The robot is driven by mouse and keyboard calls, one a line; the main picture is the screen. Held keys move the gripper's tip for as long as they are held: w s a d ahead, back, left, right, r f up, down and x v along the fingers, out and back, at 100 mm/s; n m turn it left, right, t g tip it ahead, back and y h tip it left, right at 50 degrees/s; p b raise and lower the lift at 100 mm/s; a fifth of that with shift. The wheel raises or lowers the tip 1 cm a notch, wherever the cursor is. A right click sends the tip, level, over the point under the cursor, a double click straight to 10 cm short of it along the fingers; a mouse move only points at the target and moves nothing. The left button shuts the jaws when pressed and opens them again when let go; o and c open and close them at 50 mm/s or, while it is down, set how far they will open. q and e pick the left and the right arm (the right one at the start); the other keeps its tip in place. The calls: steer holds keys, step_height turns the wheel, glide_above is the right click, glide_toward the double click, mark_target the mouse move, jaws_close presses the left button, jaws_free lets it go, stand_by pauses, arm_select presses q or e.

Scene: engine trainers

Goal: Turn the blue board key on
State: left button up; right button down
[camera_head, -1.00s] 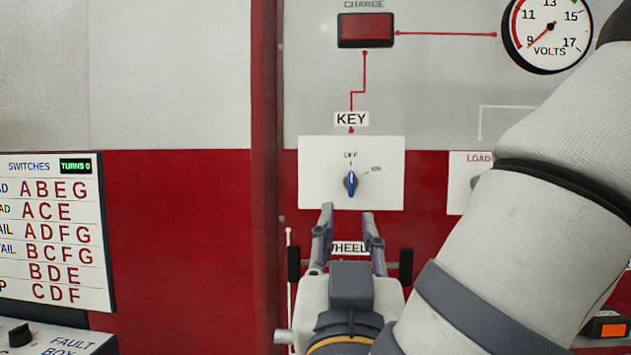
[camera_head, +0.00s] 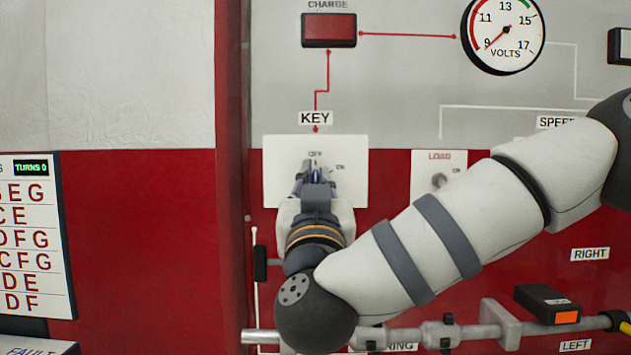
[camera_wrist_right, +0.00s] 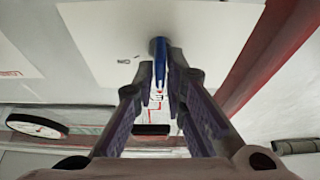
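The blue key (camera_wrist_right: 161,62) is a knob on a white key panel (camera_head: 354,188) marked OFF and ON, under the KEY label (camera_head: 316,118). In the head view my right gripper (camera_head: 314,172) is in front of the panel and hides most of the key. In the right wrist view my right gripper (camera_wrist_right: 160,88) has one finger on each side of the key. A narrow gap seems to show between the fingers and the key, so they look open around it. Its exact angle is hard to read. My left gripper is out of view.
A LOAD panel (camera_head: 438,178) is to the right of the key panel. A volts gauge (camera_head: 503,34) reads near 9, and a red CHARGE block (camera_head: 329,30) is above. A red post (camera_head: 231,200) stands to the left. A grey bar (camera_head: 400,336) runs below.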

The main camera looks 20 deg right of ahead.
stand_by(0.4)
steer(key=m+g+h, duration=0.1)
steer(key=m+h, duration=0.1)
steer(key=m, duration=0.3)
steer(key=m+g+h, duration=0.1)
steer(key=m+g, duration=0.1)
steer(key=m, duration=0.3)
steer(key=m+g+h, duration=0.2)
steer(key=m, duration=0.4)
steer(key=shift+d+f+h, duration=0.15)
steer(key=shift+h, duration=0.15)
steer(key=shift+m, duration=0.3)
steer(key=c, duration=1.7)
jaws_free()
steer(key=shift+s, duration=0.1)
